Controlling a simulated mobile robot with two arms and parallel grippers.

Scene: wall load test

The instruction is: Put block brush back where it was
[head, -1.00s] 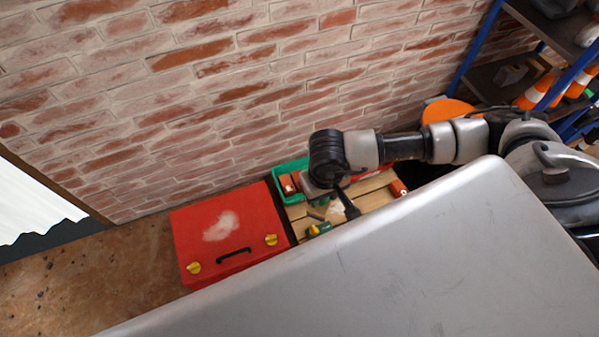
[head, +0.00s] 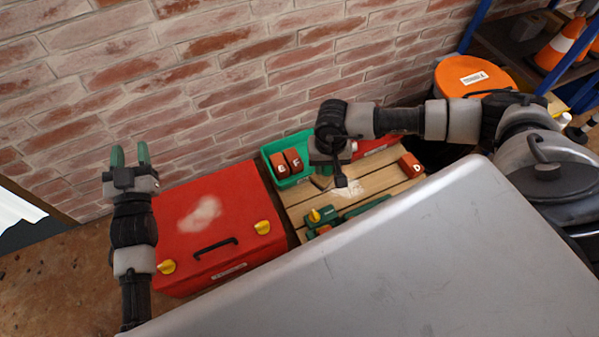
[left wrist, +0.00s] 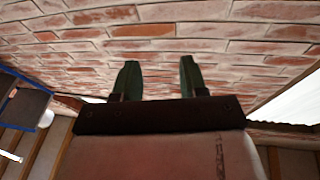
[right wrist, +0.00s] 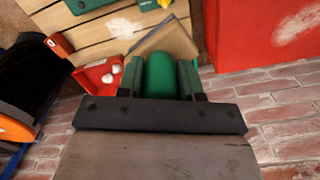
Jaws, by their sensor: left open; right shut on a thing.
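My right gripper (right wrist: 160,80) is shut on the block brush (right wrist: 160,72), whose rounded green part sits between the fingers. A tan flat piece shows just beyond it, probably the brush's head. In the head view my right gripper (head: 338,172) is above the back of a slatted wooden top, beside a green bin (head: 304,178), and mostly hides the brush. My left gripper (head: 131,158) is open and empty, raised above the left side of a red box, with its green fingers apart. The left wrist view shows it (left wrist: 157,80) facing the brick wall.
The red box (head: 178,245) stands left of the slatted wooden top (head: 295,205). Red blocks E (head: 280,165) and F (head: 293,160) are in the bin; block D (head: 411,165) is at the right. A green tool (head: 320,217) lies in front. A grey panel (head: 400,270) fills the foreground.

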